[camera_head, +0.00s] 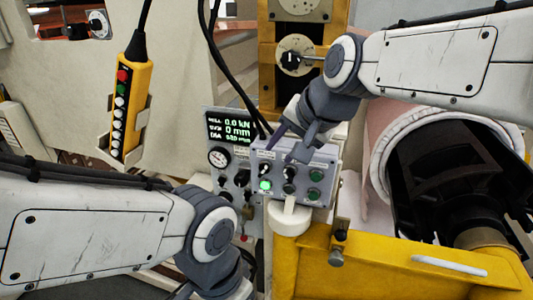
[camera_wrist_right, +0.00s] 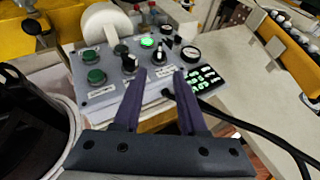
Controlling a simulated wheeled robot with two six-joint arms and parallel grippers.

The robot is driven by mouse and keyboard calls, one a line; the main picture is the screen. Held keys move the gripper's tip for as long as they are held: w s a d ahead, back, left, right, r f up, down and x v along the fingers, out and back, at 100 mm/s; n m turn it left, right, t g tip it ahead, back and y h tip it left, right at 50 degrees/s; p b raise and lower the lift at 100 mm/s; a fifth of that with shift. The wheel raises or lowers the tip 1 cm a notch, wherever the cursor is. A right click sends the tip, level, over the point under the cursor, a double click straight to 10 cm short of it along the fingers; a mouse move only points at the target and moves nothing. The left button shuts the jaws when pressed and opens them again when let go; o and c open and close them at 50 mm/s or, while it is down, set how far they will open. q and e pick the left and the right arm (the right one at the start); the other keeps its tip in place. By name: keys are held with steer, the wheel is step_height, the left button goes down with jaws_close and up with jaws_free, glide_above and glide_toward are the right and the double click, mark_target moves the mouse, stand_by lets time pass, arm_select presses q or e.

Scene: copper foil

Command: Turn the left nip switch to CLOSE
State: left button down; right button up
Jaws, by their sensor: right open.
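The grey control box (camera_head: 292,165) stands in the middle of the head view, and it also shows in the right wrist view (camera_wrist_right: 104,92). The left nip switch looks to be the black knob (camera_head: 265,170) at its left, above a lit green lamp (camera_head: 265,185); in the right wrist view the knob (camera_wrist_right: 160,57) is just beyond the fingertips. My right gripper (camera_head: 287,153) hangs over the box's top edge, its fingers (camera_wrist_right: 170,73) open and empty. Its contact with the knob cannot be told. My left arm is at lower left; its fingers are not clear.
A display panel (camera_head: 229,127) with a gauge is behind left. Black cables hang beside it. A yellow pendant (camera_head: 131,95) hangs left. A yellow frame (camera_head: 400,270) and a roll are at right.

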mark_target(266, 167)
steer(key=p+x, duration=0.1)
steer(key=x, duration=0.8)
steer(key=shift+w+a+f, duration=0.1)
steer(key=shift+a+f, duration=0.05)
steer(key=shift+f, duration=0.2)
jaws_close()
